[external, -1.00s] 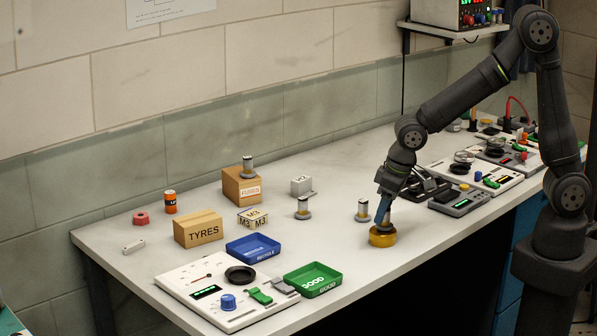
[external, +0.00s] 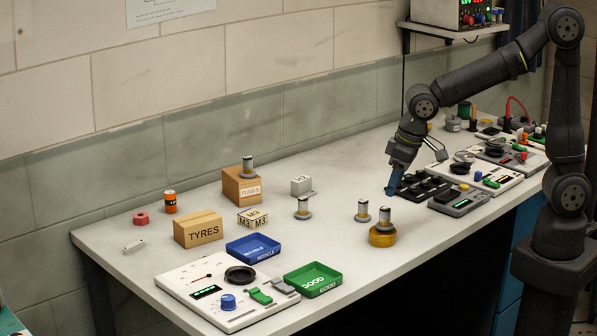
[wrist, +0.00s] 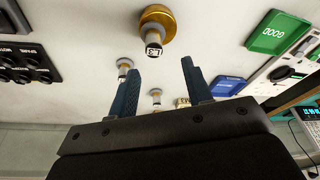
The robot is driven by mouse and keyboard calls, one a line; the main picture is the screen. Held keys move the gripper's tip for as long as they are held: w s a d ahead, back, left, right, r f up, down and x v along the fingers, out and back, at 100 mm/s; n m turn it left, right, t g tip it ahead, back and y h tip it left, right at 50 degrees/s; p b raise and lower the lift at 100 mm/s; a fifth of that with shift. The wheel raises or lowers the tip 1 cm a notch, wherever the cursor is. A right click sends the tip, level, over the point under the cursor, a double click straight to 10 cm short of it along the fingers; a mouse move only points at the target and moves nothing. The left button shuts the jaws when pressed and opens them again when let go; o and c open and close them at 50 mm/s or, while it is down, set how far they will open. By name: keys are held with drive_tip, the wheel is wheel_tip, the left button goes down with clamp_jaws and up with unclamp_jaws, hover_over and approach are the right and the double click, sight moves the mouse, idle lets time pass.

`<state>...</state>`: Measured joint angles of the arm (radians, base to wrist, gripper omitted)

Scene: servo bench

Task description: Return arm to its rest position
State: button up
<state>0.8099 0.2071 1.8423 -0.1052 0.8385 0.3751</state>
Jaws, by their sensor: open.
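My gripper (external: 391,190) is open and empty, raised above the bench top in front of the black socket block. In the wrist view its two blue fingers (wrist: 160,70) are spread apart with nothing held between them. A small metal and dark cylinder (external: 384,216) stands upright on a round brass-yellow base (external: 382,238), left of and below my gripper in the external view. In the wrist view the cylinder (wrist: 153,47) and base (wrist: 158,18) lie beyond the fingertips, apart from them, and the cylinder shows a white end label.
A green tray (external: 313,291) and blue tray (external: 253,262) lie further left. The air above the bench is free.

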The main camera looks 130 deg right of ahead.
drive_tip(key=x, duration=0.9)
drive_tip(key=shift+s, duration=0.1)
drive_tip(key=shift+d, duration=0.15)
wheel_tip(320, 180, up, 4)
drive_tip(key=shift+f, duration=0.1)
drive_tip(key=s+d+r, duration=0.2)
drive_tip(key=s+r, duration=0.5)
drive_tip(key=s, duration=0.4)
hover_over(384, 209)
drive_tip(key=w+d, duration=0.4)
wheel_tip(384, 209, down, 4)
drive_tip(key=shift+m, duration=0.3)
drive_tip(key=w+a+f, duration=0.1)
drive_tip(key=w+f, duration=0.1)
drive_tip(key=w, duration=0.1)
drive_tip(key=w+a+f, duration=0.1)
drive_tip(key=w+f, duration=0.1)
drive_tip(key=w, duration=0.1)
drive_tip(key=w+a+f, duration=0.2)
drive_tip(key=w+f, duration=0.1)
drive_tip(key=w, duration=0.1)
drive_tip(key=shift+w+a+f, duration=0.1)
drive_tip(key=shift+o, duration=0.3)
